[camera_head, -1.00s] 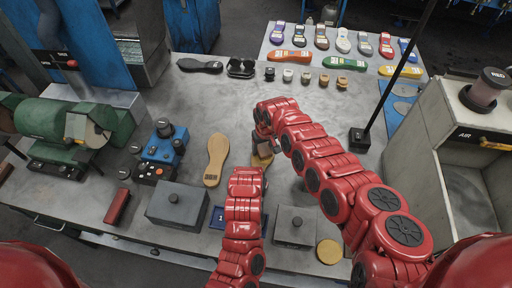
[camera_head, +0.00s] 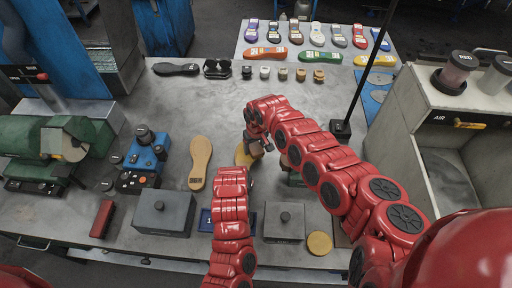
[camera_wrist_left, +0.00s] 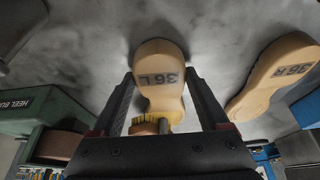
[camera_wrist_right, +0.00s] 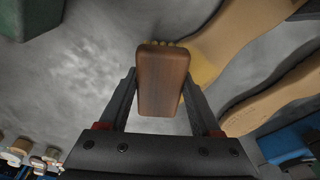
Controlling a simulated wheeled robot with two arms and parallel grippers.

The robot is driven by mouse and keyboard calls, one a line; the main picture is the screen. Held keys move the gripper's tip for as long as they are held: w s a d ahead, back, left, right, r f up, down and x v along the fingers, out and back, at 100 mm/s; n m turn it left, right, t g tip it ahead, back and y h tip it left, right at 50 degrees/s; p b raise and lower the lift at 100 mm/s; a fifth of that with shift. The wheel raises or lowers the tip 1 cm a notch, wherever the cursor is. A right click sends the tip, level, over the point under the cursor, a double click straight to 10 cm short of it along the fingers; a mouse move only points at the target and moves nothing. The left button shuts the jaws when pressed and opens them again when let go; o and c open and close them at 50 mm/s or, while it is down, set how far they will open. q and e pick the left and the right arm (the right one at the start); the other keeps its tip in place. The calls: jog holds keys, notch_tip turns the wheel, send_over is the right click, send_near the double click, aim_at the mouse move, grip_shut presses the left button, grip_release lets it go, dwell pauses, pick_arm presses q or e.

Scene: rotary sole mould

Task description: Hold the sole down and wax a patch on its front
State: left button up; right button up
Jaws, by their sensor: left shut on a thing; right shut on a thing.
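The sole marked 36 L (camera_wrist_left: 158,75) lies on the grey bench. In the left wrist view its heel shows between the two fingers of my left gripper (camera_wrist_left: 160,85), which is shut on it. In the head view only part of this sole (camera_head: 243,154) shows between my two arms. My right gripper (camera_wrist_right: 160,85) is shut on a brown wooden brush (camera_wrist_right: 163,82) with yellow bristles. The bristles are at the sole, which shows a yellowish area beside them; contact is hard to tell. The brush (camera_wrist_left: 143,128) also shows low in the left wrist view.
The sole marked 36 R (camera_head: 200,162) lies to the left. Grey lidded boxes (camera_head: 163,213) (camera_head: 284,222) and a round yellow disc (camera_head: 319,243) stand near the front edge. A black pole (camera_head: 364,75) rises to the right.

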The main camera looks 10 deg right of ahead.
aim_at(237, 149)
jog(key=shift+w+a, duration=0.2)
jog(key=shift+a, duration=0.85)
jog(key=shift+w+a, duration=0.15)
jog(key=shift+a, duration=0.95)
jog(key=shift+w+a, duration=0.2)
jog(key=shift+a, duration=0.85)
jog(key=shift+r, duration=0.1)
jog(key=shift+w, duration=0.1)
jog(key=shift+r, duration=0.3)
pick_arm(q)
jog(key=o, duration=1.4)
jog(key=shift+f, duration=0.1)
pick_arm(e)
notch_tip(237, 149, up, 7)
jog(key=shift+r, duration=0.2)
pick_arm(q)
jog(key=shift+v, duration=6)
